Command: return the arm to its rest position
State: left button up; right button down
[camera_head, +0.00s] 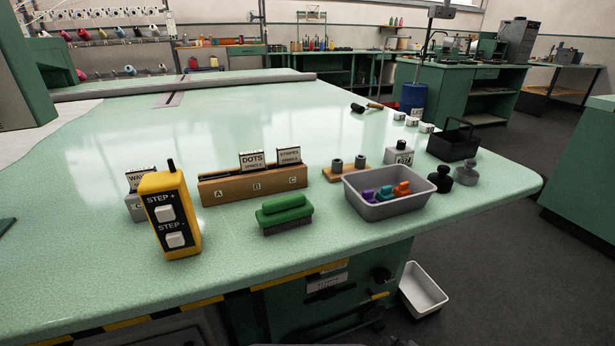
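Neither of my grippers nor either arm shows in the head view. The light green table (340,265) fills the middle of the view. A yellow handheld control (170,215) marked STEP stands upright at its front left. A green-backed brush (285,212) lies to the right of the control. Behind the brush is a wooden rack (228,190) marked A, B and C, with cards marked DOTS and STRIPES upright in it.
A grey tray (390,210) with several coloured pieces stands near the right edge, close to dark weights (440,180) and a black basket (453,145). A white bin (422,290) is below the table. A long rail (190,86) crosses the back. The table's middle is clear.

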pick_arm(q)
jog(key=shift+g+y, duration=0.4)
jog(key=shift+y, duration=0.4)
jog(key=a+r, duration=0.1)
jog(key=a+r+p, duration=0.1)
jog(key=a+r, duration=0.1)
jog(key=shift+s+a+r, duration=0.2)
jog(key=shift+s+a, duration=0.05)
jog(key=shift+s, duration=0.15)
pick_arm(e)
jog(key=s+a+r+m+g, duration=0.4)
jog(key=s+r+m, duration=0.1)
jog(key=s+r, duration=0.6)
jog(key=shift+s+a+r+m+g+y, duration=0.15)
jog(key=shift+s+r+m+g+y, duration=0.2)
jog(key=shift+r, duration=0.3)
pick_arm(q)
jog(key=shift+w+f+p, duration=0.15)
jog(key=shift+f+p, duration=0.05)
jog(key=shift+p, duration=0.35)
pick_arm(e)
jog(key=shift+w+f, duration=0.2)
